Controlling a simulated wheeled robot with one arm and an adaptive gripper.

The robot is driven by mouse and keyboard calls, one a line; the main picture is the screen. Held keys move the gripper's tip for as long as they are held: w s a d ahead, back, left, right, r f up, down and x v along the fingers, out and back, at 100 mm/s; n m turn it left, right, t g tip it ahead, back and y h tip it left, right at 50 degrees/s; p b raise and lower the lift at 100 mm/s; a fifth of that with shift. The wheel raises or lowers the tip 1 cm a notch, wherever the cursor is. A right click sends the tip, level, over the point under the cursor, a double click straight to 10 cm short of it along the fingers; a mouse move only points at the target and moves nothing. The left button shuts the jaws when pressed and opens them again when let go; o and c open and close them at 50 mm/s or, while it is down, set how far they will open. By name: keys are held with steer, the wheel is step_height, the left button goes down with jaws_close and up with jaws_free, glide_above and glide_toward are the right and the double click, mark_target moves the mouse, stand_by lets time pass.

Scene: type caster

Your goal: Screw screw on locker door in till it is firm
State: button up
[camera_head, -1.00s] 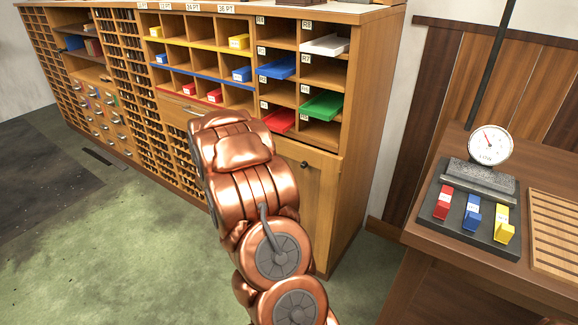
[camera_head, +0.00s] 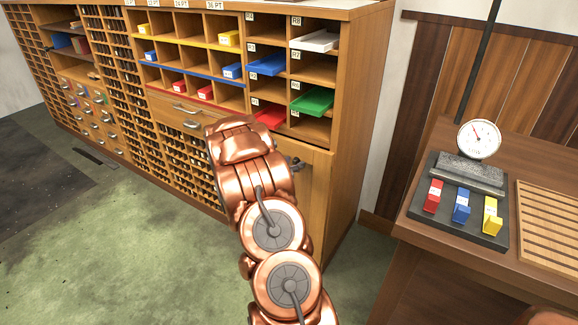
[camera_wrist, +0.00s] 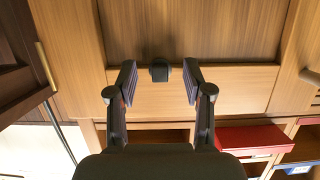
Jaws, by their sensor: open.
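The wooden locker door (camera_head: 318,190) is below the open cubbies at the cabinet's right end. It also fills the upper part of the wrist view (camera_wrist: 200,30). A dark, round-headed screw (camera_wrist: 160,70) sticks out of the door near the edge beside the cubbies. My gripper (camera_wrist: 160,80) is open and empty, with one fingertip on each side of the screw and a gap on both sides. I cannot tell whether the fingertips reach its depth. In the head view my gripper (camera_head: 297,163) shows only partly at the door's top, behind my copper arm, and the screw cannot be made out.
Cubbies above the door hold red (camera_head: 271,117), green (camera_head: 312,101), blue (camera_head: 267,64) and white (camera_head: 315,40) trays. A bench (camera_head: 430,230) at right carries a dial gauge (camera_head: 478,139) and coloured blocks. Green floor (camera_head: 120,250) is clear at left.

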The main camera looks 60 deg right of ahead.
steer(key=shift+d, duration=0.1)
steer(key=shift+c, duration=0.3)
jaws_close()
stand_by(0.4)
stand_by(0.5)
